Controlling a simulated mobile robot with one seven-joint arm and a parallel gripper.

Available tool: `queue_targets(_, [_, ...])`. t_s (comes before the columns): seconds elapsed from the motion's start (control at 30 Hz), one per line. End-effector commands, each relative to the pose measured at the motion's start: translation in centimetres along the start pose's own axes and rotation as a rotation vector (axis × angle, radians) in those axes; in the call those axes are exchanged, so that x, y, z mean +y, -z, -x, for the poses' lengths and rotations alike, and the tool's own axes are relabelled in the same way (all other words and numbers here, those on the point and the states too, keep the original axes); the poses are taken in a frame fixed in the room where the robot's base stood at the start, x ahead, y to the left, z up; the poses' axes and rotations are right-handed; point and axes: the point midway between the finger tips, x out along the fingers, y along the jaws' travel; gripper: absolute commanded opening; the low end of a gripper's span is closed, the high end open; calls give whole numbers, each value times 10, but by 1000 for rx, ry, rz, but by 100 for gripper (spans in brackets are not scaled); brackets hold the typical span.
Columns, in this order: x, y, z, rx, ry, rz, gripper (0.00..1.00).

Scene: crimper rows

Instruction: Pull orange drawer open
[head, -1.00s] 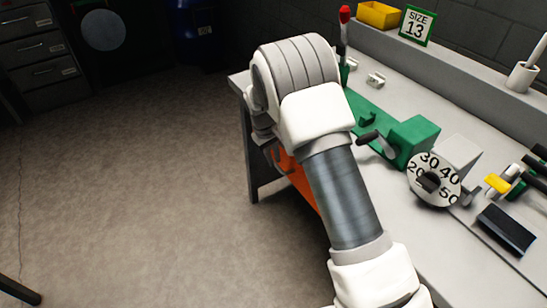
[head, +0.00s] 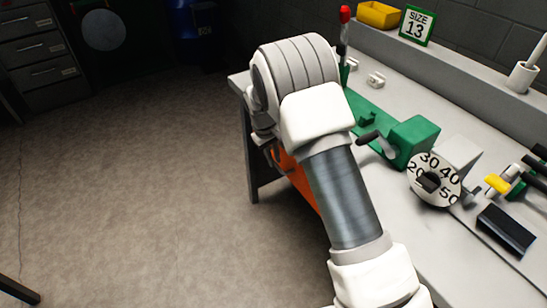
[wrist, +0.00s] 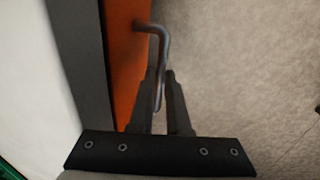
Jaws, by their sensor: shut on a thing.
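The orange drawer (head: 299,183) is under the bench top, mostly hidden behind my arm in the head view. In the wrist view its orange front (wrist: 124,55) stands beside the grey bench edge. A grey metal bar handle (wrist: 163,50) sticks out from that front and bends down between my fingers. My gripper (wrist: 163,92) is shut on the handle, with a dark finger on each side of it.
The bench top (head: 377,110) carries a green crimper (head: 413,141), a numbered dial (head: 434,180) and a dark block (head: 506,229). A yellow bin (head: 379,14) and a "SIZE 13" sign (head: 417,25) stand on the back ledge. The floor (head: 150,190) left of the bench is clear.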

Motion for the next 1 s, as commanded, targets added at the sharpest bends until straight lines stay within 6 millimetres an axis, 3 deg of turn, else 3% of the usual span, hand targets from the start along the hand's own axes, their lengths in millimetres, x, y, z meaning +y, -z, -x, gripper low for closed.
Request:
queue_targets(0.17, [-3, 0, 1, 1, 0, 1, 0])
queue_targets(0.37, [-23, 1, 6, 2, 1, 4, 0])
queue_targets(0.57, [-66, 2, 14, 3, 1, 7, 0])
queue_targets(1.0, [-183, 2, 36, 2, 1, 7, 0])
